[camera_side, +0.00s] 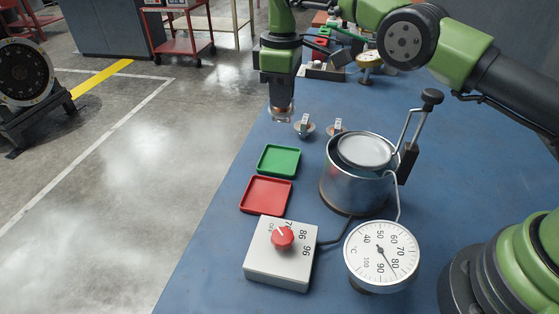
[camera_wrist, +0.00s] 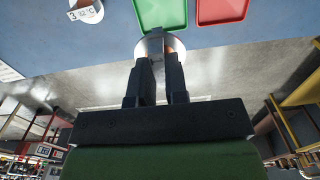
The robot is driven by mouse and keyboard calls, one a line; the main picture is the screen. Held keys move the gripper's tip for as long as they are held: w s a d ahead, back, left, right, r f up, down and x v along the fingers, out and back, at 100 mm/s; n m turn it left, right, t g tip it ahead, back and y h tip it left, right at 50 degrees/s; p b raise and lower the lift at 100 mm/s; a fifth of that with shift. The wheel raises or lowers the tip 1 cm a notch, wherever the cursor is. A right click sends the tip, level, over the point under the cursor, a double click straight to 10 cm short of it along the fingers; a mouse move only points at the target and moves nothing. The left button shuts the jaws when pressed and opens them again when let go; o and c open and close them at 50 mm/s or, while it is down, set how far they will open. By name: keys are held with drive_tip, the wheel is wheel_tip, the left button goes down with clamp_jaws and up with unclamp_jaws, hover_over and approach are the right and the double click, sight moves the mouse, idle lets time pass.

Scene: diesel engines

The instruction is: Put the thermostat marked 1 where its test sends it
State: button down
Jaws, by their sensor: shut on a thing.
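My gripper (camera_side: 281,108) is shut on a round metal thermostat (camera_side: 281,118) and holds it above the far left part of the blue bench; any number on it cannot be read. In the wrist view the thermostat (camera_wrist: 160,44) sits between my fingertips (camera_wrist: 160,60). The green tray (camera_side: 278,160) and the red tray (camera_side: 266,195) lie empty, nearer the camera than my gripper. Two other thermostats (camera_side: 304,127) (camera_side: 337,126) stand on the bench to the right; one shows 3 and 82°C in the wrist view (camera_wrist: 86,11).
A metal pot (camera_side: 350,190) holds a pale round surface at its top, with a handled rod (camera_side: 415,125) beside it. The dial thermometer (camera_side: 382,252) reads roughly 85 °C. A control box (camera_side: 280,265) has a red knob. The bench's left edge drops to the floor.

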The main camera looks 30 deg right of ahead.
drive_tip(key=shift+a+f, duration=0.2)
drive_tip(key=shift+f, duration=0.4)
wheel_tip(320, 180, down, 10)
drive_tip(key=shift+r, duration=0.25)
drive_tip(key=shift+f, duration=0.2)
drive_tip(key=c, duration=1.1)
unclamp_jaws()
drive_tip(key=shift+r, duration=0.1)
